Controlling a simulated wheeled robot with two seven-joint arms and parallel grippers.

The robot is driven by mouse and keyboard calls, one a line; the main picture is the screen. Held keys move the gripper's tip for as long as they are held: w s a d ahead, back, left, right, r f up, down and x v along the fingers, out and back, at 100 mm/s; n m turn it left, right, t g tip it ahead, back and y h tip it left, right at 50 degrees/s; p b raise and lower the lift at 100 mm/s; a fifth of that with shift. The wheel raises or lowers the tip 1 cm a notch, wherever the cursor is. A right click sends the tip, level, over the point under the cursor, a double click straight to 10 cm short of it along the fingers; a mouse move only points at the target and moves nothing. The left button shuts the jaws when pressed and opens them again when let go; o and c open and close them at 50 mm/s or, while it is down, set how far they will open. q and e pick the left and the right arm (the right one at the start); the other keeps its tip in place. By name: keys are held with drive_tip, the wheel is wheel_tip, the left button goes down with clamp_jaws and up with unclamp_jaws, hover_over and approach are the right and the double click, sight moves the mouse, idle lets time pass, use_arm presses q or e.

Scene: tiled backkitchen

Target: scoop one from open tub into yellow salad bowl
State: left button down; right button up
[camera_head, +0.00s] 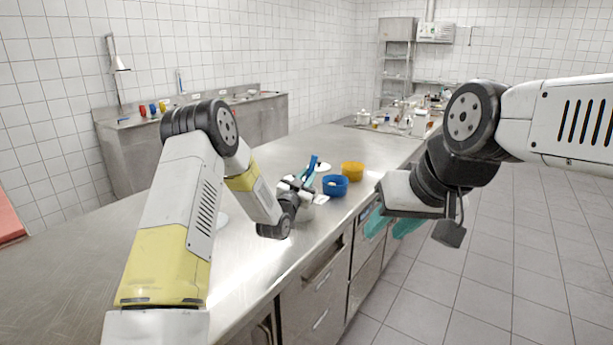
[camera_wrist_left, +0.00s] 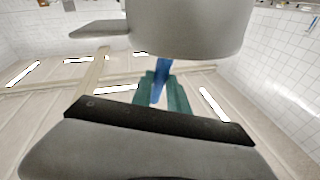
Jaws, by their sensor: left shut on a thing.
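The yellow salad bowl (camera_head: 352,170) stands on the steel counter near its front edge. An open blue tub (camera_head: 335,188) stands just in front of it, with something pale inside. My left gripper (camera_head: 308,177) is just left of the blue tub in the head view. It is shut on a blue-handled tool (camera_head: 312,162) that rises from its teal fingers. The tool's blue handle (camera_wrist_left: 160,82) also shows between the fingers in the left wrist view. The tool's working end cannot be made out. My right gripper (camera_head: 392,223) has its teal fingers apart, empty, over the floor beyond the counter's front edge.
A pale round item (camera_head: 321,167) lies behind the blue tub. The long steel counter (camera_head: 255,255) is largely bare at the near left. Jars and pots (camera_head: 418,122) crowd its far end. A side counter (camera_head: 250,118) with small coloured items runs along the left wall.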

idle(0.4)
use_arm(q)
wheel_tip(320, 180, up, 13)
drive_tip(key=shift+f, duration=0.2)
idle(0.7)
drive_tip(key=shift+f, duration=0.15)
idle(0.3)
